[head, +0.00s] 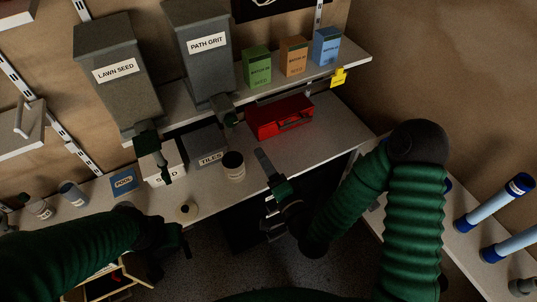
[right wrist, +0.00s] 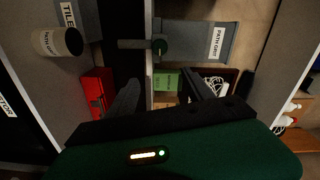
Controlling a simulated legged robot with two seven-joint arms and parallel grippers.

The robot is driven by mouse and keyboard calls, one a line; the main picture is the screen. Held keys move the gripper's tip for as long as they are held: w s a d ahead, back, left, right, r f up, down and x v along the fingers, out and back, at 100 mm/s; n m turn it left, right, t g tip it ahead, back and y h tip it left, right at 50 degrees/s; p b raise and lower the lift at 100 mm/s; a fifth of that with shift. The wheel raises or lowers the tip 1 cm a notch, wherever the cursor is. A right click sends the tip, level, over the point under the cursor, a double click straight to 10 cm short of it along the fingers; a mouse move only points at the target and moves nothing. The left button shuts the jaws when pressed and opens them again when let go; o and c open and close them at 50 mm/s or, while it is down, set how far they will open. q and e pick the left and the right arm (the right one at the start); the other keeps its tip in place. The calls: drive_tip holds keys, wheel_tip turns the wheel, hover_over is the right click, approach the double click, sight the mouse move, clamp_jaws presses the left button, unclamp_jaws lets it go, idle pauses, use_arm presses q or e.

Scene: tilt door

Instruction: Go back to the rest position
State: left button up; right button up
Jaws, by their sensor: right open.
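My right gripper (head: 268,202) is open and empty in the head view, in front of the bench's front edge. Its two dark fingers (right wrist: 163,92) stand apart in the right wrist view, with nothing between them. My left gripper (head: 178,240) is low at the left, in front of the bench, dark and partly merged with the shadow. I cannot tell how its jaws stand. A grey LAWN SEED dispenser (head: 116,76) and a grey PATH GRIT dispenser (head: 204,50) stand on the upper shelf. The PATH GRIT one also shows in the right wrist view (right wrist: 200,42).
The bench (head: 330,125) holds a red toolbox (head: 280,116), a grey TILES bin (head: 208,148), a dark-topped can (head: 233,166) and a blue box (head: 123,182). Green (head: 257,68), orange (head: 293,56) and blue (head: 326,47) boxes stand on the shelf. Blue-capped tubes (head: 495,201) lie right.

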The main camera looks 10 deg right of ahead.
drive_tip(key=s+d+f+n+g+h, duration=0.2)
drive_tip(key=s+d+f+n+g, duration=0.1)
drive_tip(key=f+n+g, duration=0.55)
use_arm(q)
drive_tip(key=shift+s+a+f+b, duration=0.2)
drive_tip(key=shift+a+f+b, duration=0.2)
drive_tip(key=shift+b, duration=0.75)
use_arm(e)
drive_tip(key=s+d+r+n+g+h, duration=0.1)
drive_tip(key=s+d+g, duration=0.2)
drive_tip(key=s, duration=0.3)
drive_tip(key=s+d+r+n+g+h, duration=0.1)
drive_tip(key=s+d+n+g+h, duration=0.1)
drive_tip(key=s+d, duration=0.4)
drive_tip(key=shift+s+r+g+h, duration=0.35)
drive_tip(key=shift+s+g, duration=0.2)
drive_tip(key=shift+s, duration=0.15)
use_arm(q)
drive_tip(key=shift+w, duration=0.1)
use_arm(e)
drive_tip(key=shift+a, duration=0.15)
use_arm(q)
drive_tip(key=shift+a, duration=0.15)
use_arm(e)
drive_tip(key=shift+a, duration=0.15)
